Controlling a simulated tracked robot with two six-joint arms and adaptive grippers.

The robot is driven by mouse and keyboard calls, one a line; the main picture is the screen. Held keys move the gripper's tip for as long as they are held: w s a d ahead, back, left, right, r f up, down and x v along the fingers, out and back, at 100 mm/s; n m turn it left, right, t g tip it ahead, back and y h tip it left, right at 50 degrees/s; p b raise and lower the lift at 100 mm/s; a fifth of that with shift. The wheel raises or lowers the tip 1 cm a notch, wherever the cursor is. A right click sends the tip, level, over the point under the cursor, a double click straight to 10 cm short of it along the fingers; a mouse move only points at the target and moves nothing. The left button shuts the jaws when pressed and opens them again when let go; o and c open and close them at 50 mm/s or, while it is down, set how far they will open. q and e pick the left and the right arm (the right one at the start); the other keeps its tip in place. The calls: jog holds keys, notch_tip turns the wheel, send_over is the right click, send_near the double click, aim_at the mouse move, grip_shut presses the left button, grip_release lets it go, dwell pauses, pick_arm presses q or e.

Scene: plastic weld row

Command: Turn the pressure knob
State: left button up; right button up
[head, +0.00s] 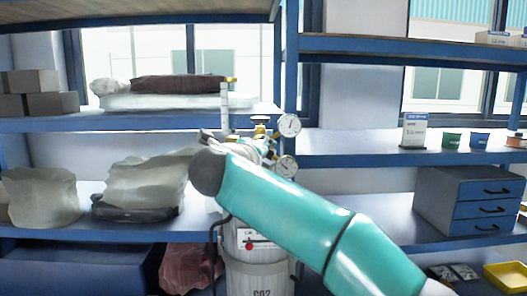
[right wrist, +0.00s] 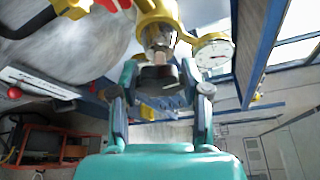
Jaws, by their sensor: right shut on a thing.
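The pressure knob (right wrist: 157,77) is a dark piece below the brass regulator body (right wrist: 158,12) in the right wrist view. My right gripper (right wrist: 160,88) has its two fingers on either side of the knob and is shut on it. In the head view my teal right arm reaches from the lower right to the regulator, where its wrist hides the knob and most of the gripper. Two round white gauges, an upper one (head: 289,125) and a lower one (head: 286,166), stand beside the arm. The regulator sits above a pale cylinder marked CO2 (head: 260,282). My left gripper is not in view.
Blue shelves (head: 355,160) stand on both sides of the cylinder. Wrapped bags (head: 145,180) lie on the left shelf.

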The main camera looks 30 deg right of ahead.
jog(key=m+y, duration=0.1)
jog(key=m, duration=0.1)
jog(key=m+y+p, duration=0.1)
jog(key=shift+f+m, duration=0.35)
jog(key=shift+m, duration=0.05)
dwell(0.5)
jog(key=o, duration=1.2)
jog(key=shift+d, duration=0.1)
jog(key=shift+c, duration=0.2)
jog(key=shift+r, duration=0.2)
jog(key=v, duration=1.2)
